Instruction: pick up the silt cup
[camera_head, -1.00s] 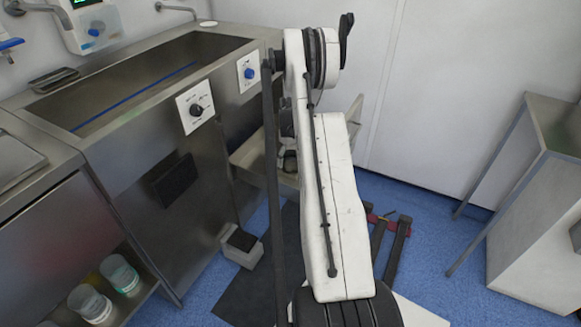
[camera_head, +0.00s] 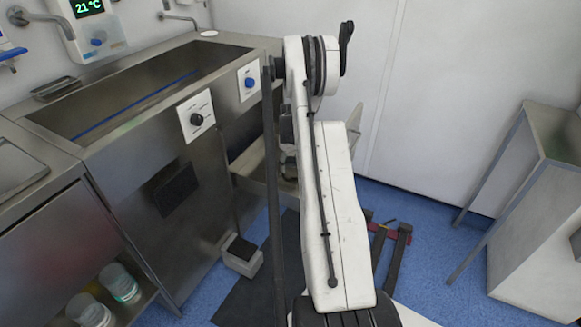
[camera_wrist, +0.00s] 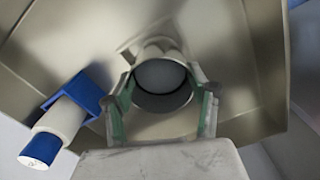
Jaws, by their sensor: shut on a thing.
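In the head view my arm hides most of the gripper and the cup.
A blue and white valve (camera_wrist: 62,125) sits left of the cup in the wrist view. The head view shows a steel sink (camera_head: 135,95), a projecting tray (camera_head: 250,165), a small floor box (camera_head: 242,255), jars (camera_head: 90,308) on a low shelf, and a side table (camera_head: 545,200) at right.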

